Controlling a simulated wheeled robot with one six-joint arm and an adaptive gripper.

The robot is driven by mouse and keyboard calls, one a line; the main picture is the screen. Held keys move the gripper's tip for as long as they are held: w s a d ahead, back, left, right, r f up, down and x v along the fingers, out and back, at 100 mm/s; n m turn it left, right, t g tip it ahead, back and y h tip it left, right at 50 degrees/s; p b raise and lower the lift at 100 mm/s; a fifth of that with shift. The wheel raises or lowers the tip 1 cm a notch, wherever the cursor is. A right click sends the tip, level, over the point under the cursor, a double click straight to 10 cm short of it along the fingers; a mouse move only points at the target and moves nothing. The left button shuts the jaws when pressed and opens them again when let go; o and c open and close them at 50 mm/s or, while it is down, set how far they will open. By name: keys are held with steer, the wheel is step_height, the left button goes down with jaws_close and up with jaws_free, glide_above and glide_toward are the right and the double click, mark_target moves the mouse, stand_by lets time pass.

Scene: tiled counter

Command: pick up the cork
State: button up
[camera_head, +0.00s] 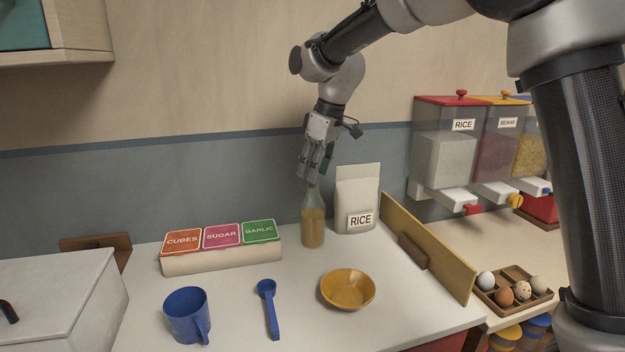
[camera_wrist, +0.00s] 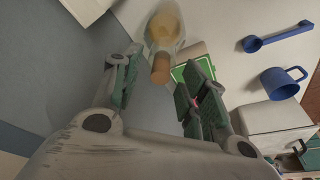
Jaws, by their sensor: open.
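The cork (camera_wrist: 161,69) is a tan cylinder in the neck of a glass bottle, seen in the wrist view between my gripper's open fingers. The bottle (camera_head: 313,220) holds amber contents and stands upright on the counter in front of the blue-grey wall band. It also shows in the wrist view (camera_wrist: 166,32). My gripper (camera_head: 314,178) points down over the bottle's top, and its fingertips hide the cork in the head view. In the wrist view my gripper (camera_wrist: 158,88) has green-padded fingers apart on either side of the cork, with nothing held.
A white RICE bag (camera_head: 357,190) stands close at the bottle's right. The label block (camera_head: 222,259) lies to its left. A yellow bowl (camera_head: 348,289), blue spoon (camera_head: 270,308) and blue mug (camera_head: 187,315) are in front. A wooden board (camera_head: 428,248) edges the counter's right.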

steer(key=shift+f, duration=0.3)
steer(key=c, duration=0.7)
steer(key=shift+a, duration=0.1)
steer(key=shift+c, duration=0.2)
steer(key=shift+r, duration=0.15)
